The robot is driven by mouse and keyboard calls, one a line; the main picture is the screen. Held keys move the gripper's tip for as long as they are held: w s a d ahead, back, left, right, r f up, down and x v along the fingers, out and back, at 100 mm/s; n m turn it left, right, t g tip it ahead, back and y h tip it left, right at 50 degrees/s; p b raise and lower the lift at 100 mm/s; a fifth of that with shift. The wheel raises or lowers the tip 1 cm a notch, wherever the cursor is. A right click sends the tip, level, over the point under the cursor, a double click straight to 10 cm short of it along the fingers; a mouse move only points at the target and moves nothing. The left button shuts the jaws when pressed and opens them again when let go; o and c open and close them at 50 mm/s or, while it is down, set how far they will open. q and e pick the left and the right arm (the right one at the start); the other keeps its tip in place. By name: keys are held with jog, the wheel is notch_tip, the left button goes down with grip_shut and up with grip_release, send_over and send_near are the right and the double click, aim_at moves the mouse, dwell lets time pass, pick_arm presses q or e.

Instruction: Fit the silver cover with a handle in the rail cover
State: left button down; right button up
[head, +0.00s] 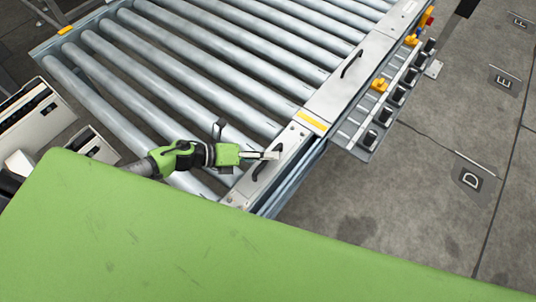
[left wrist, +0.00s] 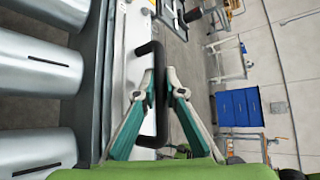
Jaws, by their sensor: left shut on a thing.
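The silver cover (head: 243,189) with a black handle lies along the near end of the conveyor's side rail, just below a yellow strip. I cannot tell whether it sits flush. My left gripper (head: 275,155) reaches over the rollers from the left and is shut on the black handle. In the left wrist view, its two fingers (left wrist: 166,84) close around the handle (left wrist: 158,122), with the silver cover (left wrist: 136,62) behind it. The rail cover (head: 341,82) continues toward the upper right with a second black handle (head: 351,63). My right gripper is not in view.
Metal rollers (head: 175,88) fill the conveyor left of the rail. A side bracket with black blocks and yellow parts (head: 379,85) juts out right of the rail. Open concrete floor (head: 400,190) lies beyond. Blue bins (left wrist: 240,106) stand in the background of the left wrist view.

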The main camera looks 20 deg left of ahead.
pick_arm(q)
jog(key=shift+f+b, duration=0.25)
jog(key=shift+b, duration=0.05)
dwell(0.5)
jog(key=c, duration=2)
grip_release()
jog(key=shift+s+f, duration=0.1)
jog(key=shift+f, duration=0.1)
jog(key=shift+v, duration=4)
jog(key=shift+r, duration=0.15)
